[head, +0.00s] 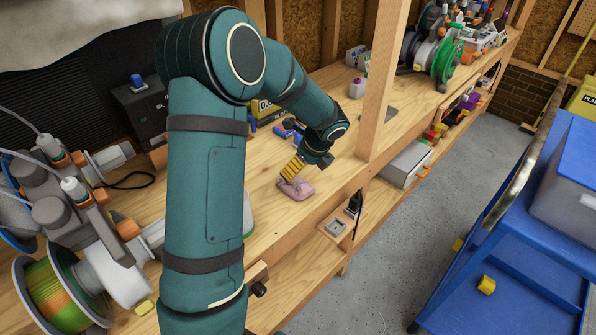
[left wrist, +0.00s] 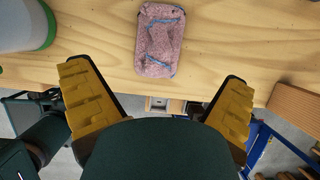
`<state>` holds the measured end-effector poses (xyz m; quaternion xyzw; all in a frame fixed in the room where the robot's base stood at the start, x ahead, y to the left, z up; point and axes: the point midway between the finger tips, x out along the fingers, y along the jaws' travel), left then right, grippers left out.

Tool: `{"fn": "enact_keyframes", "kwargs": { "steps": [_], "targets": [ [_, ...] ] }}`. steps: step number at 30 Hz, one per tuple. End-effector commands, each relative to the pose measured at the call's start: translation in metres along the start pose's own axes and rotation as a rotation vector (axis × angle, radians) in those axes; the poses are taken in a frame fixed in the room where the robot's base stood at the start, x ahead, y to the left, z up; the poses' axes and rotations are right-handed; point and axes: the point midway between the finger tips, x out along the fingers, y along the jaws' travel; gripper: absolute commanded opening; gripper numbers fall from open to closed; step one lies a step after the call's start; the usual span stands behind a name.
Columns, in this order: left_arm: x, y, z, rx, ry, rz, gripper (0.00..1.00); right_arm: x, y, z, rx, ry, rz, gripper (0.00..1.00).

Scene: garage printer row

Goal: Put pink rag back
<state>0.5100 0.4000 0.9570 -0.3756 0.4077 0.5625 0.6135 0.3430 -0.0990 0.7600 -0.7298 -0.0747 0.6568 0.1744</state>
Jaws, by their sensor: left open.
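The pink rag (head: 296,189) lies folded on the wooden workbench, near its front edge. In the left wrist view the rag (left wrist: 160,40) shows at the top centre, pinkish with blue marks. My left gripper (head: 291,171) reaches down over the bench close to the rag, and its yellow fingers overlap it a little in the head view. In the left wrist view the gripper (left wrist: 156,75) is spread wide, with nothing between its fingers; the rag is ahead of the fingertips, between their lines. My right gripper is not in view.
The wooden workbench (head: 338,172) has bare space around the rag. A wooden post (head: 382,85) rises at the bench's front edge. Spools and printer parts (head: 60,290) stand at left. A blue cart (head: 520,235) stands across the aisle at right.

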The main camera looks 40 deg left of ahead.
Motion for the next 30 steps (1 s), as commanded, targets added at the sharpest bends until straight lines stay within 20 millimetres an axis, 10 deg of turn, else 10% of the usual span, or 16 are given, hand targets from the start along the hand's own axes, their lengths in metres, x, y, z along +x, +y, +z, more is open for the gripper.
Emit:
{"fn": "enact_keyframes", "kwargs": {
  "steps": [14, 24, 30],
  "targets": [
    [-0.008, 0.001, -0.028, -0.044, 0.064, -0.004, 1.00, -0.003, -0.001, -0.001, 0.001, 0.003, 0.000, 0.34],
    [0.046, 0.063, -0.275, -0.861, 0.620, 0.222, 1.00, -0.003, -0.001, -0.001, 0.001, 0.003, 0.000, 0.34],
    [0.053, 0.116, -0.348, -1.449, 0.691, 0.458, 1.00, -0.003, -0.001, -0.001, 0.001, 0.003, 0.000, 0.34]
  ]
}}
